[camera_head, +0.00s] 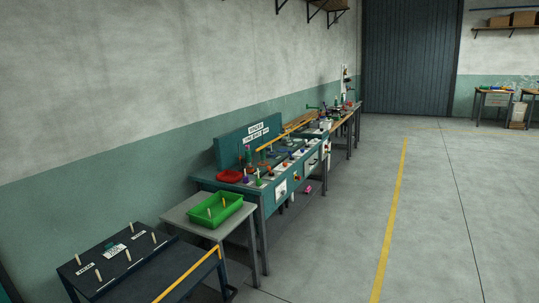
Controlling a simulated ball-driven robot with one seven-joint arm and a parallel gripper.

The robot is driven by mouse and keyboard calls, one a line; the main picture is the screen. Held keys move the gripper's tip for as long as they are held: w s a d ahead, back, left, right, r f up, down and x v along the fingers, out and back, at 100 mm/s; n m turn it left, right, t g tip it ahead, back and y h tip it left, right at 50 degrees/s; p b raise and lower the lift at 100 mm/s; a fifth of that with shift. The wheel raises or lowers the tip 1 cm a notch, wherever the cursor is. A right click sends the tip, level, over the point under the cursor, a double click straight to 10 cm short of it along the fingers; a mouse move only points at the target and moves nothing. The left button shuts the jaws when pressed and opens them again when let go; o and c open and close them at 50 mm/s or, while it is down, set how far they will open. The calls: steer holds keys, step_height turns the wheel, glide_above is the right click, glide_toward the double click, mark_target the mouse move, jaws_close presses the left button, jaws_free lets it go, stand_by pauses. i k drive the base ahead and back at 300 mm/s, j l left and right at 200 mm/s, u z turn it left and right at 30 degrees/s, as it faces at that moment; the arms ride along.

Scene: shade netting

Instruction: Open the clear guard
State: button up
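I cannot make out a clear guard in this view; any see-through part is too small to tell at this distance. A green workbench (280,179) stands along the left wall, with small coloured knobs and pegs on its top and a labelled back panel (229,147). White plates and red parts show on its front. My gripper is not in view.
A dark sloped board with pegs (105,247) is nearest, at lower left. A small table (182,212) holds a green tray (234,209). Open floor (345,215) with a yellow line (390,235) lies right.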

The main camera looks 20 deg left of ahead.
mark_target(258, 149)
steer(key=i+u, duration=0.2)
steer(key=i, duration=3.5)
steer(key=i+z, duration=0.1)
steer(key=i, duration=1.25)
steer(key=i+j, duration=0.1)
steer(key=i, duration=1.25)
steer(key=i+j, duration=0.1)
steer(key=i, duration=1.25)
